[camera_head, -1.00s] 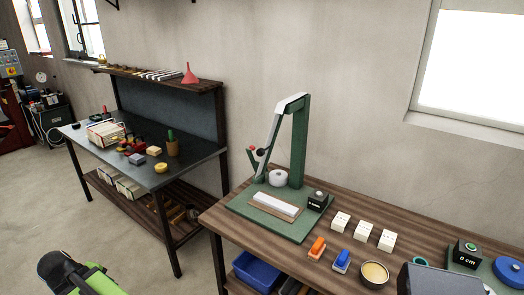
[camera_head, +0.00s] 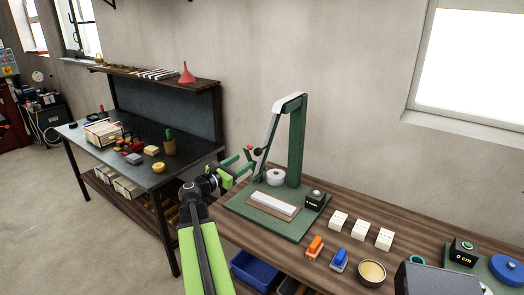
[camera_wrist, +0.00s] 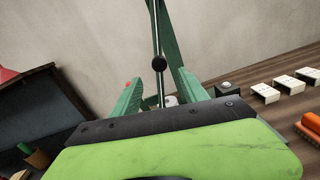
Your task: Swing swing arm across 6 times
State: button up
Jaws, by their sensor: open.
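The green stand (camera_head: 296,145) rises from a green base plate on the wooden bench. In the wrist view my green fingers (camera_wrist: 160,88) stand apart. The thin rod and the black knob (camera_wrist: 159,63) appear between them; I cannot tell whether they touch. A red tip (camera_wrist: 127,84) is partly hidden by the left finger.
A white block (camera_head: 274,203) on a tray, a white roll (camera_head: 275,177) and a dark counter box (camera_head: 315,199) sit on the base plate. White blocks, an orange stapler (camera_head: 314,246) and a blue one (camera_head: 339,260) lie to the right. A second workbench (camera_head: 140,165) stands left.

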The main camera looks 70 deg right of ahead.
aim_at(262, 149)
jog(key=x, duration=1.3)
jog(key=shift+d, duration=0.1)
grip_shut()
dwell(0.7)
